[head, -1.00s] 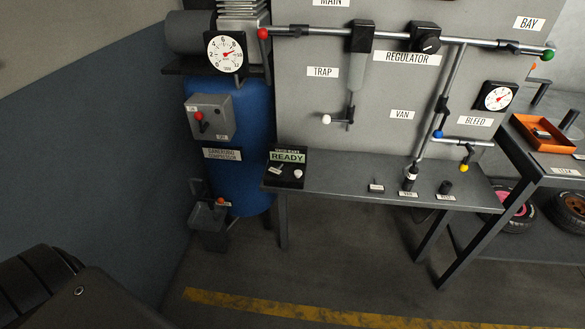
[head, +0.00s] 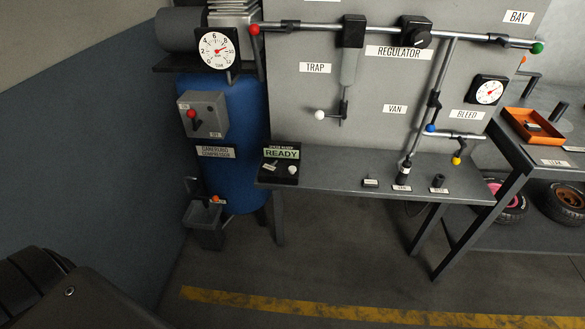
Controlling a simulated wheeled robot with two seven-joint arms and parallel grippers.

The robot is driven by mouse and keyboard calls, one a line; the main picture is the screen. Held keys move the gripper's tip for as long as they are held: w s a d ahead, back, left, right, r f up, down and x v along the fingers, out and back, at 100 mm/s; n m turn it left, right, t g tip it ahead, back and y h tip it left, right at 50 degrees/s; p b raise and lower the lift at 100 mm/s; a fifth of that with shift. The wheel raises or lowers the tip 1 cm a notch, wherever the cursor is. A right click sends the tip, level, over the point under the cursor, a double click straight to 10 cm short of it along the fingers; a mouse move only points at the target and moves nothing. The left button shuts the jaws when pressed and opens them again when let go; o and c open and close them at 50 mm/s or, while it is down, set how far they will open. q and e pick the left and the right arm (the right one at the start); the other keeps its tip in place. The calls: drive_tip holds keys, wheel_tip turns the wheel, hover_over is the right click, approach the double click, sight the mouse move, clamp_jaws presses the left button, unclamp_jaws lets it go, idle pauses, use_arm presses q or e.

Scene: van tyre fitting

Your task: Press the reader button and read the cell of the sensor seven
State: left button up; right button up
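The sensor reader (head: 281,165) is a black stand at the left end of the shelf bench. Its green screen (head: 282,154) reads READY. A small pale sensor-like piece (head: 268,168) and a round white knob or button (head: 292,169) sit on its lower face; I cannot tell which one is the button. No number seven is legible on any sensor. A dark arm part of mine fills the lower left corner. Neither gripper shows in the head view.
The shelf bench (head: 340,178) also bears small labelled parts. Behind it are the pipe board and blue compressor tank (head: 235,120). An orange tray (head: 532,128) is on the right bench, with tyres (head: 565,203) below. Floor in front is clear, with a yellow line.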

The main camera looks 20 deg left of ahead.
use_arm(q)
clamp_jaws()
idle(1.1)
